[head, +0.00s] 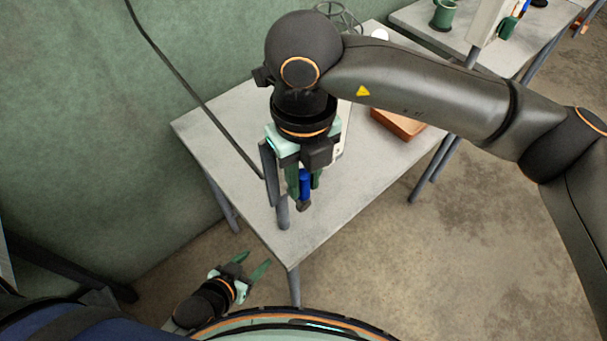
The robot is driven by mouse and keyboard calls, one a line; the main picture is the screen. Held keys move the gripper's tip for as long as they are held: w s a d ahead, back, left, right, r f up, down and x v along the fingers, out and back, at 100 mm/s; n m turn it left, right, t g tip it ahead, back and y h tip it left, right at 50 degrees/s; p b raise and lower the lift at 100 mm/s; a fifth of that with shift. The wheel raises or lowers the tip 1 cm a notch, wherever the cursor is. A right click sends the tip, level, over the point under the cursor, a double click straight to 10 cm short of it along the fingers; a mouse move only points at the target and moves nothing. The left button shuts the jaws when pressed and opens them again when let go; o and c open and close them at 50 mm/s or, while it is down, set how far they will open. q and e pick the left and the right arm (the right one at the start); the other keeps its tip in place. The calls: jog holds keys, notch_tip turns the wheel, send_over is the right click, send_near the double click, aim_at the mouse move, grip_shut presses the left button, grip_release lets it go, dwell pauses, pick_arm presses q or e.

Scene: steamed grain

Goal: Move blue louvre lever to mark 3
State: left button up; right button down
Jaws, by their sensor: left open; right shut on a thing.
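My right gripper (304,186) points down over the near end of the grey table, its green fingers shut on the blue louvre lever (305,183). The lever's blue part shows between the fingers, with a dark end below it. The gripper and wrist hide most of what the lever is fixed to; the edge of a pale panel (345,130) shows behind them. No numbered marks can be read. My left gripper (254,265) is open and empty, low beside the table's near corner and apart from it.
The grey table (350,205) stands by a green wall. A brown tray (396,124) lies behind my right arm. A second table (425,22) holds a green mug (443,15).

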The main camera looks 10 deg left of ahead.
dwell(0.5)
jog(key=shift+w+d+f+g+y+b, duration=0.15)
jog(key=shift+w+d+g+y+b, duration=0.2)
jog(key=shift+b, duration=0.4)
jog(key=shift+w+d+f+g+y+b, duration=0.15)
jog(key=shift+w+d+g+y+b, duration=0.25)
jog(key=shift+g+y+b, duration=0.3)
jog(key=shift+w+d+f+g+y+b, duration=0.15)
jog(key=shift+w+d+g+y+b, duration=0.1)
jog(key=shift+w+g+y+b, duration=0.55)
jog(key=shift+w+d+f+g+y+b, duration=0.15)
jog(key=shift+d+g+y+b, duration=0.2)
jog(key=shift+g+b, duration=0.45)
jog(key=c, duration=0.7)
grip_release()
jog(key=v, duration=1.2)
jog(key=shift+w, duration=0.25)
